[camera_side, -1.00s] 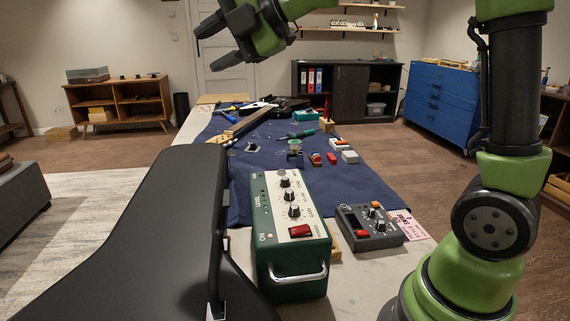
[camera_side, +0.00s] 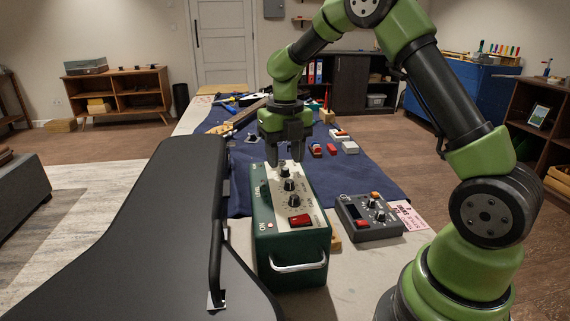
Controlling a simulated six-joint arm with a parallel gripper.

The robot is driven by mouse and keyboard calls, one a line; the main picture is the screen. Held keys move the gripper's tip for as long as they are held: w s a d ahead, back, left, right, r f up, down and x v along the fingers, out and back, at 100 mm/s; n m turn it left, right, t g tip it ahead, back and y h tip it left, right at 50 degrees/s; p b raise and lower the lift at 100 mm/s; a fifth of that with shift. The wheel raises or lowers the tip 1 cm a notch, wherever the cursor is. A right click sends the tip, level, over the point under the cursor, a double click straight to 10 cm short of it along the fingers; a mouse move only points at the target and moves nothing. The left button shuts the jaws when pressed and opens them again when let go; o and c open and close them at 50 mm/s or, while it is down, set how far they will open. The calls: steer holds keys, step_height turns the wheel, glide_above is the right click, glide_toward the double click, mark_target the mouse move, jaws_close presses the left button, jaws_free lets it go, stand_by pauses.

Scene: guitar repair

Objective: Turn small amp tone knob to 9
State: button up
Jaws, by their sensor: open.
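The small amp (camera_side: 292,250) is a green box with a cream top panel, a carry handle at its near end and a red switch (camera_side: 300,220). A row of black knobs with light skirts runs along its panel; the middle knob (camera_side: 289,185) and near knob (camera_side: 291,199) show clearly. The far knob (camera_side: 284,171) sits close below my fingers. I cannot read which one is the tone knob or where it points. My gripper (camera_side: 285,160) points down over the far end of the amp, fingers apart, with nothing seen between them. Whether a finger touches the far knob cannot be told.
A grey pedal (camera_side: 369,218) with small knobs stands right of the amp. A large black case (camera_side: 170,220) with a raised handle is close on the left. A blue mat (camera_side: 345,175) holds small pedals and tools behind. A pink card (camera_side: 408,215) lies at the right.

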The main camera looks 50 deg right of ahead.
mark_target(285, 172)
steer(key=shift+f, duration=1.15)
steer(key=shift+c, duration=0.2)
jaws_close()
steer(key=shift+m, duration=0.3)
